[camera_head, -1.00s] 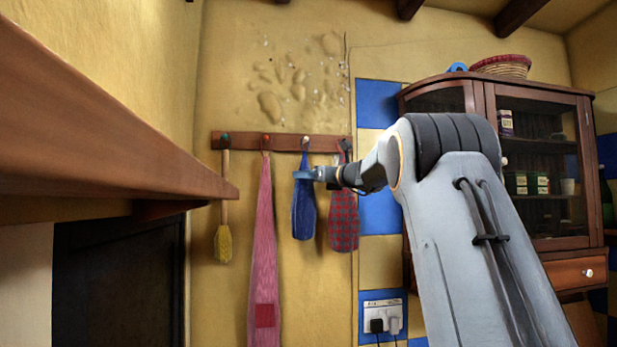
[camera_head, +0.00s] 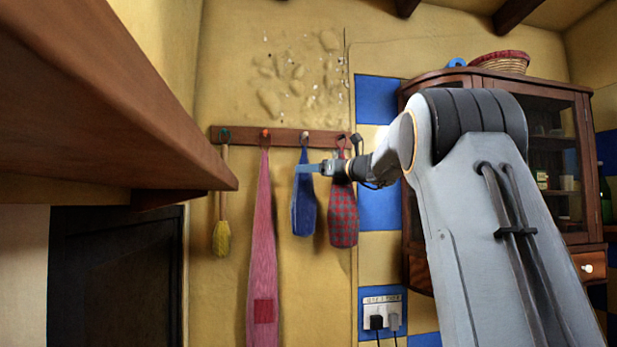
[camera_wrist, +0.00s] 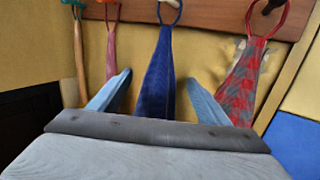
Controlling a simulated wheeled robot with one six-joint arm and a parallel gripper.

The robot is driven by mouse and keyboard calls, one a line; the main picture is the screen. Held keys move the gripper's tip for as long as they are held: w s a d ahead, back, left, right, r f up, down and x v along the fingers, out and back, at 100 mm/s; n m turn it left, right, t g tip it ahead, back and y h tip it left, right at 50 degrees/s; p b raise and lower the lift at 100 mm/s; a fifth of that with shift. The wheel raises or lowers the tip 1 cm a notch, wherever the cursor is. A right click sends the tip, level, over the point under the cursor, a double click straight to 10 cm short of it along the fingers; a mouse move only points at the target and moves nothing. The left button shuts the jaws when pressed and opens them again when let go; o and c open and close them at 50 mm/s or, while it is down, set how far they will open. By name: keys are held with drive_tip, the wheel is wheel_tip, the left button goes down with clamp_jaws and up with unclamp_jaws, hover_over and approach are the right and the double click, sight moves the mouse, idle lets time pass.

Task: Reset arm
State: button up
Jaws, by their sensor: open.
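My gripper (camera_wrist: 158,98) is open, with its two blue-grey fingers apart in the wrist view. In the head view my gripper (camera_head: 308,168) shows side-on in front of the hook rail, level with the top part of the blue hanging cloth. In the wrist view the blue cloth (camera_wrist: 157,75) appears between the fingers, beyond them. Whether the fingers touch it cannot be told. The blue cloth (camera_head: 304,205) hangs by its loop from a hook. My arm reaches in from the lower right.
The wooden hook rail (camera_head: 235,133) also holds a yellow brush (camera_head: 221,238), a long pink cloth (camera_head: 263,250) and a red checked mitt (camera_head: 343,222). A brown wooden shelf (camera_head: 100,100) juts in at upper left. A glass-fronted cabinet (camera_head: 470,76) with a basket (camera_head: 503,62) stands right.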

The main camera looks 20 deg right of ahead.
drive_tip(key=s+a+f+n+g+h+b, duration=0.1)
drive_tip(key=s+a+f+n+g, duration=0.4)
drive_tip(key=f, duration=1)
drive_tip(key=s+a+f+n+g+h+b, duration=0.1)
drive_tip(key=s+a+f+n+g, duration=0.2)
drive_tip(key=s+a+f+n, duration=0.8)
drive_tip(key=s+f+n+g+b, duration=0.1)
drive_tip(key=s+f+g, duration=0.25)
drive_tip(key=f, duration=1.65)
drive_tip(key=s+a+f+n+g+h, duration=0.1)
drive_tip(key=s+f+n+g+h, duration=0.1)
drive_tip(key=s+f+n, duration=0.5)
drive_tip(key=s+a+f+n+g+h+b, duration=0.1)
drive_tip(key=s+f+n, duration=0.7)
drive_tip(key=s, duration=0.8)
wheel_tip(320, 180, down, 2)
drive_tip(key=shift+s+a+f+g+h+b, duration=0.35)
drive_tip(key=shift+a+g, duration=0.3)
drive_tip(key=shift+g, duration=0.3)
drive_tip(key=shift+r, duration=0.1)
